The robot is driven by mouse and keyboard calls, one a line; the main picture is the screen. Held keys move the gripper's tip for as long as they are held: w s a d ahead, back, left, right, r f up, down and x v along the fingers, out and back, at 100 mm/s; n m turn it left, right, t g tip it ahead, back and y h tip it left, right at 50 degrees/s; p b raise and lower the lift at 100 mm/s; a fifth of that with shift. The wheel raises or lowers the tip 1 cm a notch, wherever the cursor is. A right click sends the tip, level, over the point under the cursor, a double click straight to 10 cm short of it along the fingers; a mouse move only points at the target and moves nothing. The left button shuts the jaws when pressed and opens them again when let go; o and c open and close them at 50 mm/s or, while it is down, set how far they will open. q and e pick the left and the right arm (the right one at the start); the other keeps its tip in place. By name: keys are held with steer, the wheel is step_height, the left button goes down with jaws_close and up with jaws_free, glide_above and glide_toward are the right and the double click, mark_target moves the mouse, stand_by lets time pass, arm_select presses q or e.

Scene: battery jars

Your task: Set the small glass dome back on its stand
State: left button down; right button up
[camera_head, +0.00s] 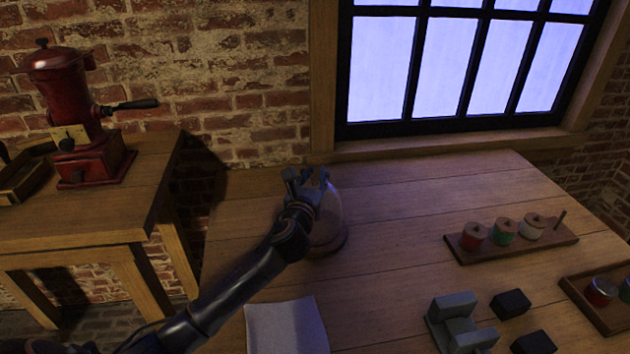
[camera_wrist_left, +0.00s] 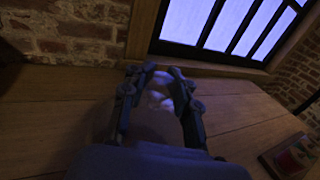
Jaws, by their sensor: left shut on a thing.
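The small glass dome (camera_head: 332,212) is clear and faint, and it stands near the back left of the table. A round dark wooden stand (camera_head: 328,246) shows at its foot; whether the dome is seated on it or held just above it I cannot tell. My left gripper (camera_head: 308,180) is at the top of the dome, shut on it, with the arm coming from the lower left. In the left wrist view the two fingers (camera_wrist_left: 163,72) close around a pale, blurred part of the dome (camera_wrist_left: 158,99). My right gripper is not in view.
Grey blocks (camera_head: 460,318), black blocks (camera_head: 510,303) and another jar tray (camera_head: 590,305) are at front right. A pale sheet (camera_head: 287,326) lies in front. A red grinder (camera_head: 80,120) stands on a side table.

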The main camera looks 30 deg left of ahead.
arm_select(q)
steer(key=shift+f, duration=0.5)
steer(key=c, duration=1)
jaws_free()
steer(key=shift+f, duration=0.1)
steer(key=shift+s, duration=0.1)
steer(key=v, duration=1.2)
